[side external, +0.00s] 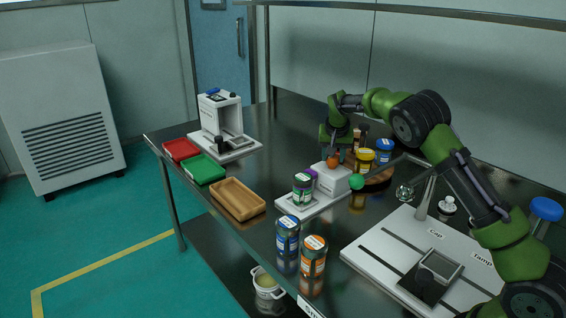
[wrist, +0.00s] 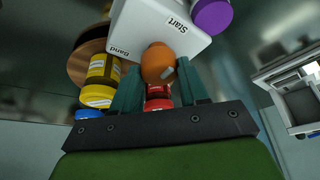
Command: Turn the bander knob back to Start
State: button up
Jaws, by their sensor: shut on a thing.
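The bander is a white box (side external: 337,179) on a white base plate near the middle of the table. In the wrist view its white face (wrist: 150,22) carries the printed words "Start" and "Band". The orange bander knob (wrist: 158,60) has a small pale mark on its lower right part; it also shows on top of the box in the side view (side external: 333,161). My gripper (wrist: 158,68) is shut on the orange knob, with a dark green finger on either side. In the side view my gripper (side external: 333,151) comes down from above onto the knob.
A purple part (wrist: 211,16) and a green ball (side external: 357,182) flank the bander. A green-labelled jar (side external: 302,188) stands on its plate. Several jars stand close behind, including a yellow one (side external: 364,161). Blue (side external: 287,235) and orange (side external: 313,256) jars stand in front.

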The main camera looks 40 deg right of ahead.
jog(key=o, duration=1)
jog(key=shift+o, duration=0.2)
jog(key=v, duration=1.7)
jog(key=shift+d, duration=0.1)
jog(key=s+a+n+t+y, duration=0.1)
jog(key=s+a, duration=0.5)
jog(key=s, duration=0.3)
jog(key=s+a+f+n+t+y, duration=0.1)
jog(key=s+a, duration=0.4)
jog(key=s, duration=0.5)
jog(key=s+a+f+n+t+y, duration=0.1)
jog(key=s+a+n+t+y, duration=0.1)
jog(key=s+a, duration=0.4)
jog(key=s+n+y, duration=0.1)
jog(key=s, duration=0.3)
jog(key=shift+s+a, duration=0.2)
jog(key=shift+a, duration=0.15)
